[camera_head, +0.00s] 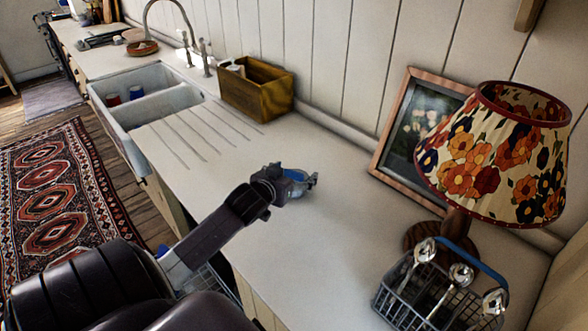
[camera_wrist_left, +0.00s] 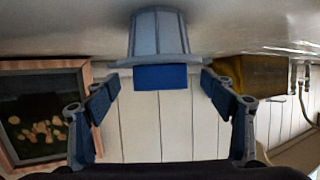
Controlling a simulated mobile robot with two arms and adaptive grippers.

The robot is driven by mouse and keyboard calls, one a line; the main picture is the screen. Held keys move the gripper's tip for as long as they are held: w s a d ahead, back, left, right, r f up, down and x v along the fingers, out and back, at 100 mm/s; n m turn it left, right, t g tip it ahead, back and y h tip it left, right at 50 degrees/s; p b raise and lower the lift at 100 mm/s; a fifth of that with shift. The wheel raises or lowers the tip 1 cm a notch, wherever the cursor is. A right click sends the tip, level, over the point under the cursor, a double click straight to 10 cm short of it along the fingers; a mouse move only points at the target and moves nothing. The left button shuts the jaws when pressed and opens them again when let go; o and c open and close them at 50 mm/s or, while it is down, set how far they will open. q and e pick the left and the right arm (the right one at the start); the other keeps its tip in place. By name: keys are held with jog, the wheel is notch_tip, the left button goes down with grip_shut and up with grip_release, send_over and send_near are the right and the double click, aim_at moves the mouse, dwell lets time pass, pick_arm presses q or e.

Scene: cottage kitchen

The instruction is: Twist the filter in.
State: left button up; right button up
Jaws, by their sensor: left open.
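The filter, a grey-blue ribbed cylinder with a wider rim and a blue block, shows in the wrist view (camera_wrist_left: 157,35). That view is upside down, and the filter appears upright on the counter, blue block uppermost. My left gripper (camera_head: 312,181) is low over the counter. In the wrist view its open fingers (camera_wrist_left: 160,92) are on either side of the blue block, with visible gaps. My right gripper is not in view.
A wooden box (camera_head: 256,92) and white sink (camera_head: 150,97) are farther along the counter. A picture frame (camera_head: 388,150), floral lamp (camera_head: 495,155) and cutlery basket (camera_head: 400,303) are to the right. A wire rack (camera_head: 207,284) shows below the counter edge. The counter (camera_head: 345,235) around the gripper is clear.

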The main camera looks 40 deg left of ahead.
aim_at(300, 170)
pick_arm(q)
jog(key=shift+f+p+x, duration=0.1)
jog(key=shift+p+x, duration=0.25)
jog(key=shift+x, duration=1.05)
jog(key=shift+f+p+x, duration=0.15)
jog(key=shift+p+x, duration=0.15)
jog(key=shift+x, duration=1.1)
jog(key=shift+s, duration=0.1)
jog(key=shift+r, duration=0.1)
jog(key=c, duration=1.2)
jog(key=shift+d, duration=0.1)
jog(key=c, duration=0.3)
